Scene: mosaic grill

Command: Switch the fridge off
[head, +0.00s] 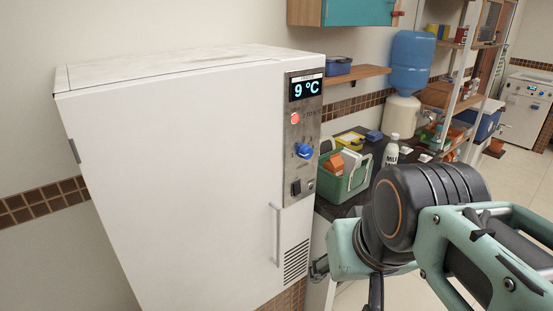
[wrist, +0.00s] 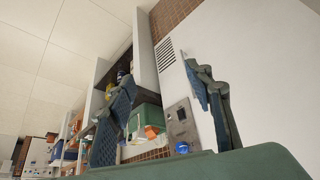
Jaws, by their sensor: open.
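The white fridge (head: 180,170) stands at the left in the head view. Its metal control panel (head: 304,140) has a display reading 9 °C (head: 306,90), a round red button or lamp (head: 295,118), a blue knob (head: 304,151) and a black rocker switch (head: 296,188). The switch's position is too small to tell. In the wrist view the panel (wrist: 172,128) shows tilted, with the blue knob (wrist: 182,148) low in the picture. My gripper (wrist: 158,75) is open and empty, its fingers wide apart. In the head view it (head: 319,268) shows partly, below and right of the panel, apart from the switch.
A vertical handle (head: 277,235) and a vent grille (head: 296,263) are on the fridge front below the panel. A dark counter beside the fridge holds a green crate (head: 345,183) and a white bottle (head: 391,153). A wooden shelf (head: 357,75) sticks out above.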

